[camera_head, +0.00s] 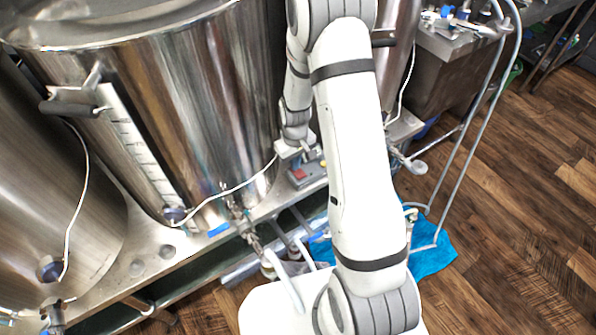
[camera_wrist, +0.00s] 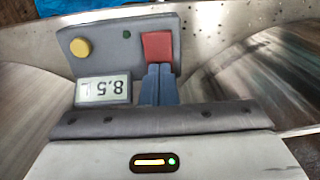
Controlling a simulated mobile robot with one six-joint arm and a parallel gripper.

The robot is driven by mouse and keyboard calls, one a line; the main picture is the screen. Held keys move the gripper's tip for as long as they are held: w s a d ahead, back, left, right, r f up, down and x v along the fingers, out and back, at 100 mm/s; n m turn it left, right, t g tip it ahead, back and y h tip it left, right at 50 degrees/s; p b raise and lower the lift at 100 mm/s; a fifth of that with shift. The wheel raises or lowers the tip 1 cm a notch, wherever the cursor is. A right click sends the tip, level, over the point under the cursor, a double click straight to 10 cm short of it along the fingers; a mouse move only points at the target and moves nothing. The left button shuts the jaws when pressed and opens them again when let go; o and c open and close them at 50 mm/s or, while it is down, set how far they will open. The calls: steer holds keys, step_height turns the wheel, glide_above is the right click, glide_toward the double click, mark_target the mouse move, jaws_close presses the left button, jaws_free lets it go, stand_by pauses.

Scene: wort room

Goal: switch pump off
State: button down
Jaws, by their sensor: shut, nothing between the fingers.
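The pump control box (camera_wrist: 100,50) is grey and fills the upper middle of the wrist view. It carries a red switch (camera_wrist: 158,47), a round yellow knob or button (camera_wrist: 80,47), a small green light (camera_wrist: 127,34) and a display (camera_wrist: 103,88) with upside-down digits that look like 8.5. My gripper (camera_wrist: 158,72) is shut and empty, its blue-grey fingertips right at the lower edge of the red switch. I cannot tell whether they touch it. In the head view the box (camera_head: 305,174) with its red switch sits under my gripper (camera_head: 291,154), partly hidden by it.
A large steel kettle (camera_head: 215,95) stands left of the box, and another vessel (camera_head: 40,170) is farther left. Hoses and valves (camera_head: 250,235) lie low in front.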

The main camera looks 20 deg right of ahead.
steer(key=shift+r+p, duration=1.85)
steer(key=shift+r, duration=1.15)
steer(key=shift+r, duration=0.35)
step_height(320, 180, up, 11)
steer(key=p, duration=0.2)
glide_above(298, 174)
steer(key=s+r+m+t+p, duration=0.1)
steer(key=s+r+m+p, duration=0.3)
steer(key=r, duration=0.6)
steer(key=s+r+t+p, duration=0.1)
steer(key=s+r+p, duration=0.1)
steer(key=s+r, duration=1)
steer(key=s, duration=0.3)
steer(key=shift+r+t, duration=0.3)
steer(key=shift+r, duration=0.1)
steer(key=shift+a, duration=0.1)
